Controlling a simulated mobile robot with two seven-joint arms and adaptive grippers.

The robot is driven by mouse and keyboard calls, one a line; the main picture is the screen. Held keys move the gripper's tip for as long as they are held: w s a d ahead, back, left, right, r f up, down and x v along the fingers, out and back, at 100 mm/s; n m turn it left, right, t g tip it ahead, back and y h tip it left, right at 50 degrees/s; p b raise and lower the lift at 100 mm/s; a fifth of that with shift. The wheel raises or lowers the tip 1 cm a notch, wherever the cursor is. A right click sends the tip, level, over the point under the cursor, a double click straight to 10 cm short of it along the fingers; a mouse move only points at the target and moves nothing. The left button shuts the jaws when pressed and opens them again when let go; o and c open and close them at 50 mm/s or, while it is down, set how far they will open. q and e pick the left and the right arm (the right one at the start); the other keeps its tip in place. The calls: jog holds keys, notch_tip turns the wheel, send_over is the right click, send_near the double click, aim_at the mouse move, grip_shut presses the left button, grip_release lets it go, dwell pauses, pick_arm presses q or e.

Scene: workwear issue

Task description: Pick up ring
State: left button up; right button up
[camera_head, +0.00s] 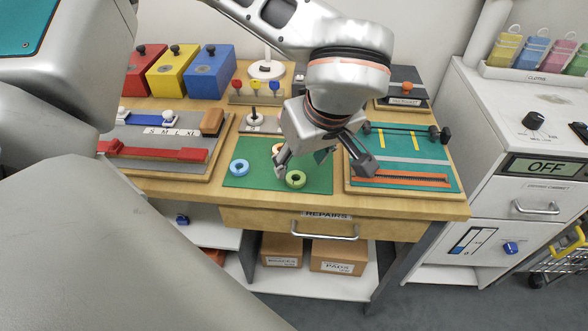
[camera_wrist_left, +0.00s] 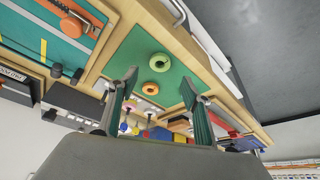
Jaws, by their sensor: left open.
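A yellow-green ring (camera_head: 295,179) lies flat on a green mat (camera_head: 318,184) near the front of the bench. A light blue ring (camera_head: 239,167) lies on the mat to its left. An orange ring (camera_head: 277,148) lies further back, partly hidden by my left gripper (camera_head: 321,163). That gripper is open and empty above the mat, its fingers spread to either side. In the left wrist view my left gripper (camera_wrist_left: 158,79) also shows open, with the yellow-green ring (camera_wrist_left: 160,62) just beyond the fingertips and the orange ring (camera_wrist_left: 151,88) between the fingers. My right gripper is out of view.
Left of the mat is a grey board (camera_head: 172,136) with red and blue sliders. Right of it is a teal board (camera_head: 392,151) with an orange zip strip. A small peg stand (camera_head: 254,122) stands behind. Below is the REPAIRS drawer (camera_head: 326,224); a white cabinet (camera_head: 500,120) is at right.

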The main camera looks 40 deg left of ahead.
aim_at(295, 180)
pick_arm(q)
jog(key=x, duration=0.4)
jog(key=shift+d+f+b, duration=0.2)
jog(key=shift+f+b, duration=0.2)
jog(key=shift+f, duration=0.05)
jog(key=shift+w+a+f, duration=0.15)
jog(key=shift+a+f, duration=0.1)
jog(key=shift+f, duration=0.2)
jog(key=c, duration=0.8)
